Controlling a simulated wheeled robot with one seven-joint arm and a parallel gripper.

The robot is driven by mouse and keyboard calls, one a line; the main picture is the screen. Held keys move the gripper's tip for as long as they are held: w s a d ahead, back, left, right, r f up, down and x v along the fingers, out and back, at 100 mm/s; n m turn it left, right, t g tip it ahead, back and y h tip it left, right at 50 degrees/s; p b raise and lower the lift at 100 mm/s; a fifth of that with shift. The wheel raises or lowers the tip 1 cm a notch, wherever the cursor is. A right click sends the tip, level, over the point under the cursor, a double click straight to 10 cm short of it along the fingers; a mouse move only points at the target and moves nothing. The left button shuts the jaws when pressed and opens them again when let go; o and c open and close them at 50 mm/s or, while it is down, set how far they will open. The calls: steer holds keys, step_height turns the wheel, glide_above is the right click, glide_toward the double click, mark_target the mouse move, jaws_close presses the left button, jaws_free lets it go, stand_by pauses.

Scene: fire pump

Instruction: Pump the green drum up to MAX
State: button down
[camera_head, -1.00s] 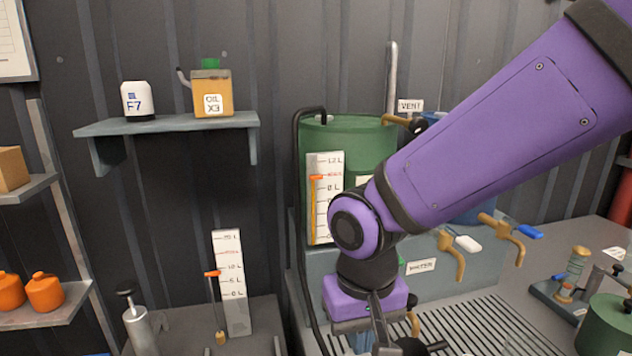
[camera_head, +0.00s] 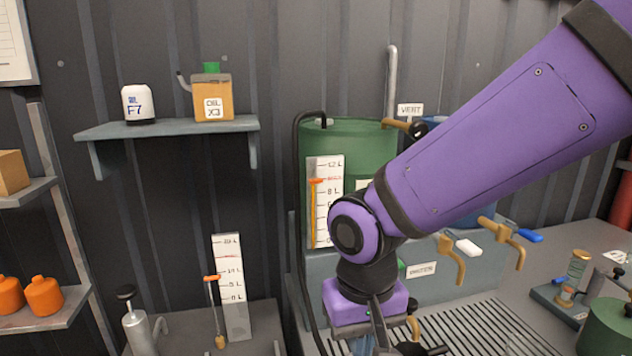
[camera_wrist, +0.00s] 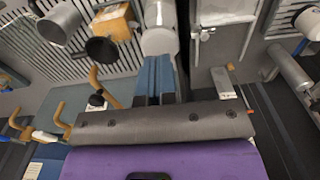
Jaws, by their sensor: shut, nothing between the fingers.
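The large green drum (camera_head: 375,140) stands at the back, partly hidden by my arm. A white scale board (camera_head: 328,170) is on its front, with an orange pointer (camera_head: 315,181) at about the height of the red mark near the top. My gripper (camera_wrist: 155,65) is shut and empty, its blue fingers pointing at a pale cylinder (camera_wrist: 160,38) in the wrist view. I cannot tell whether they touch it. In the head view the fingers are mostly hidden below my purple wrist.
Brass taps (camera_head: 452,255) stick out to the right of my wrist, above a slotted grate (camera_head: 470,330). A second scale (camera_head: 230,270) and a hand pump (camera_head: 137,325) stand at the left. A smaller green vessel (camera_head: 605,325) is at the right edge.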

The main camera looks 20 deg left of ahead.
step_height(320, 180, up, 6)
stand_by(0.8)
steer(key=w+d+r+m+t, duration=0.15)
steer(key=d+r, duration=0.25)
steer(key=d, duration=0.6)
steer(key=w+d+r+m+t, duration=0.1)
steer(key=w+d+r+m, duration=0.15)
steer(key=d, duration=0.85)
steer(key=s+d+r+m+t, duration=0.1)
steer(key=s+d, duration=0.3)
steer(key=d, duration=0.3)
steer(key=s+d+r+m+t, duration=0.1)
steer(key=s+d, duration=0.3)
steer(key=d, duration=0.4)
steer(key=shift+s+r+t, duration=0.15)
steer(key=shift+s+t, duration=0.15)
steer(key=shift+t, duration=0.05)
